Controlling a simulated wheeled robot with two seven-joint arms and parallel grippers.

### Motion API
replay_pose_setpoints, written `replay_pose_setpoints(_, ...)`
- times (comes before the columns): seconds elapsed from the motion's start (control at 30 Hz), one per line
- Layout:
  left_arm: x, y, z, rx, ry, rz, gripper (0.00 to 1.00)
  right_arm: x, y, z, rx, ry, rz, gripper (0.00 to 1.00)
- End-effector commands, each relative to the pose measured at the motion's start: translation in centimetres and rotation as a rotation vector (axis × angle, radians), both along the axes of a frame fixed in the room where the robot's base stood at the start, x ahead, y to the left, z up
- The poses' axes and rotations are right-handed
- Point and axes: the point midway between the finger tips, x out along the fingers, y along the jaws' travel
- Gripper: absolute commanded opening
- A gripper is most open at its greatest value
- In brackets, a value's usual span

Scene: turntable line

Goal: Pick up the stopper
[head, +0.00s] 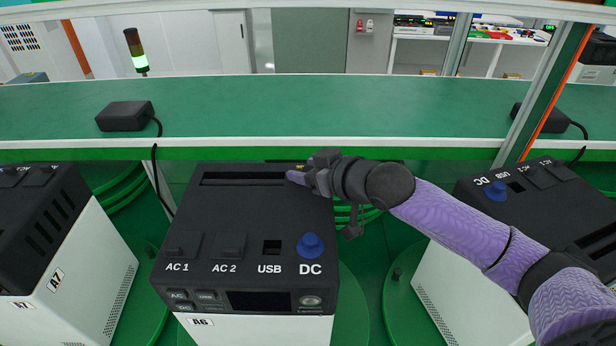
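A blue stopper (311,246) sits upright on the DC socket of the middle black-topped box marked A6 (215,218). A second blue stopper (495,191) sits by the DC label of the box on the right. My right gripper (297,177) reaches in from the right over the back right corner of the middle box, near the end of its long slot. It is behind the middle stopper in the picture and apart from it. Its fingers are seen from the side and overlap, so its opening is not clear. My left gripper is out of view.
A green bench (280,105) runs behind the boxes, with black adapters (126,115) and cables at both ends. Another box (60,235) stands at the left. An orange-edged post (548,100) rises at the right. The middle box's front panel is clear.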

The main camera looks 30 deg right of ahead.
Motion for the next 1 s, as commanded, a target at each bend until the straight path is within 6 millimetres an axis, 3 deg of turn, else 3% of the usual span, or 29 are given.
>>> replay_pose_setpoints(0.03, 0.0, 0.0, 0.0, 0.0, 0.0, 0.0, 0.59, 0.0, 0.0, 0.0, 0.0, 0.0, 0.0, 0.45)
replay_pose_setpoints(0.2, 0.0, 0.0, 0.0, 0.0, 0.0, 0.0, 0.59, 0.0, 0.0, 0.0, 0.0, 0.0, 0.0, 0.09)
replay_pose_setpoints(0.27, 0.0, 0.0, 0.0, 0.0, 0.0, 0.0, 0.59, 0.0, 0.0, 0.0, 0.0, 0.0, 0.0, 0.0)
replay_pose_setpoints(0.6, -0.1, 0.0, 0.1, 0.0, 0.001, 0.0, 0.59, 0.0, 0.0, 0.5, 0.001, -0.002, 0.0, 0.0)
replay_pose_setpoints(0.9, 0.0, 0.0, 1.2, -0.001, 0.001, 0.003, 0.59, 0.0, -0.1, 8.0, -0.002, -0.006, -0.001, 0.0)
replay_pose_setpoints(1.0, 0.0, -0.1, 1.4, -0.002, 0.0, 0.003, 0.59, 0.0, 0.0, 9.6, 0.0, -0.004, -0.001, 0.0)
